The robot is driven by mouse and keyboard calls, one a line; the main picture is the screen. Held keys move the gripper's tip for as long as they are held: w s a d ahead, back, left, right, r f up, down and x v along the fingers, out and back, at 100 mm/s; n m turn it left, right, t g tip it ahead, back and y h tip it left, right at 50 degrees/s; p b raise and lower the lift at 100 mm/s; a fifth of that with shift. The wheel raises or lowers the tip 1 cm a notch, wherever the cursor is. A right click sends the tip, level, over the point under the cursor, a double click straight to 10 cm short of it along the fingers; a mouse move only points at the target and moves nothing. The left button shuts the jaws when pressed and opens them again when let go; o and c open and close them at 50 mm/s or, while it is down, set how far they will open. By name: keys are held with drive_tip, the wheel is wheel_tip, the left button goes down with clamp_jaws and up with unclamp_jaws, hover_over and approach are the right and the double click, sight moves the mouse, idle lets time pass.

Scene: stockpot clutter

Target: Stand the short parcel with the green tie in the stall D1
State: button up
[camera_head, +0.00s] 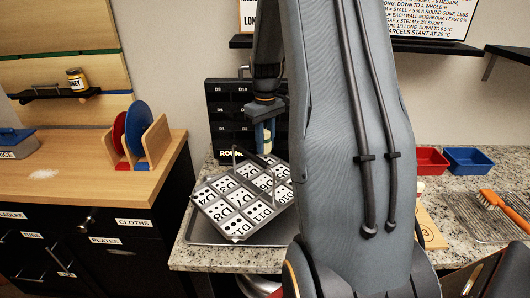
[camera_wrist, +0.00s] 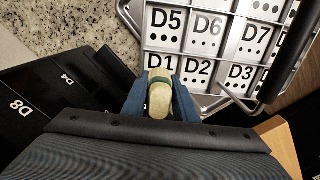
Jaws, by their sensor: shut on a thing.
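My gripper (camera_head: 264,137) is shut on a short pale parcel (camera_head: 267,144), held above the far edge of a metal divided rack (camera_head: 255,225). In the wrist view the blue fingers of my gripper (camera_wrist: 160,80) clasp the parcel (camera_wrist: 159,98), which shows a green band near its top end. The stall D1 (camera_wrist: 160,63) is just beyond the fingertips in that view, at the rack's corner, partly covered by the gripper. D1 looks empty where it shows. I cannot tell the parcel's height above the rack.
The rack sits tilted on a grey tray (camera_head: 200,236), with a raised handle (camera_wrist: 240,99). A black labelled board (camera_head: 225,105) stands behind. Red (camera_head: 431,158) and blue (camera_head: 468,160) bins and an orange brush (camera_head: 498,205) are on the right. My arm hides the counter's middle.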

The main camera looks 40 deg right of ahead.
sight(265, 153)
drive_tip(key=shift+f+p, duration=0.55)
drive_tip(key=shift+f, duration=1.55)
drive_tip(key=shift+f, duration=0.1)
drive_tip(key=o, duration=0.8)
wheel_tip(265, 153, up, 12)
drive_tip(key=b, duration=0.3)
drive_tip(key=shift+b, duration=0.35)
drive_tip(key=shift+r, duration=0.2)
